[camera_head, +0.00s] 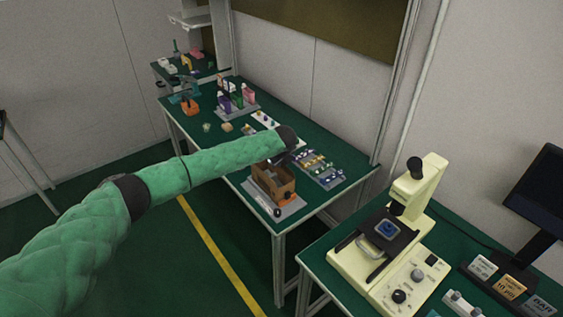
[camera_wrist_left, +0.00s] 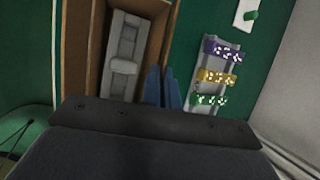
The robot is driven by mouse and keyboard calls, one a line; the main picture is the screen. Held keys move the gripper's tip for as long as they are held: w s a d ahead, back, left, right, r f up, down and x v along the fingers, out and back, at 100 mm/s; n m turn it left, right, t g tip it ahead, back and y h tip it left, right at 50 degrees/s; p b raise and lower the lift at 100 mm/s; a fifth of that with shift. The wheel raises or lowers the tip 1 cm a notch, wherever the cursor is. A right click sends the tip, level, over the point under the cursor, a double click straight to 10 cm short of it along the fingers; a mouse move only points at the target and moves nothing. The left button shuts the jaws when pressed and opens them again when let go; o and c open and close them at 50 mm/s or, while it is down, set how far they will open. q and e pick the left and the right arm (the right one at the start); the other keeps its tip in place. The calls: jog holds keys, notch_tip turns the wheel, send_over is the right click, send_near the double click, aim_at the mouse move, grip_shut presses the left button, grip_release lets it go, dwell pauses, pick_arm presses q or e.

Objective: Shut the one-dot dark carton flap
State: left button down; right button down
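The brown carton (camera_head: 265,187) stands open at the top on a grey plate (camera_head: 290,211) near the front corner of the far green table. In the left wrist view, the carton's left wall (camera_wrist_left: 76,50) is below me, and a grey piece (camera_wrist_left: 122,66) lies inside. I cannot make out a one-dot mark or tell which panel is the flap. My left gripper (camera_wrist_left: 164,86) has its blue fingers close together, seemingly shut with nothing between them, over the carton's right side. My left arm partly hides the carton's far side in the head view. My right gripper is not in view.
A grey rack of purple, yellow and green pieces (camera_wrist_left: 217,75) lies right of the carton. An orange item (camera_head: 189,107) and other small goods stand farther back. A cream microscope (camera_head: 417,185) stands on the nearer table. A gap separates the tables.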

pick_arm(q)
jog(key=shift+s+a+f+t+h+b, duration=0.2)
jog(key=shift+a+t+h+b, duration=0.15)
jog(key=shift+t+h, duration=0.3)
jog(key=shift+h, duration=0.25)
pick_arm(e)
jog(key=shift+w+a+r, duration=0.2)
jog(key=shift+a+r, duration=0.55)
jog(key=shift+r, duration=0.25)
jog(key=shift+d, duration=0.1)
pick_arm(q)
jog(key=c, duration=1.8)
grip_release()
jog(key=shift+o, duration=0.8)
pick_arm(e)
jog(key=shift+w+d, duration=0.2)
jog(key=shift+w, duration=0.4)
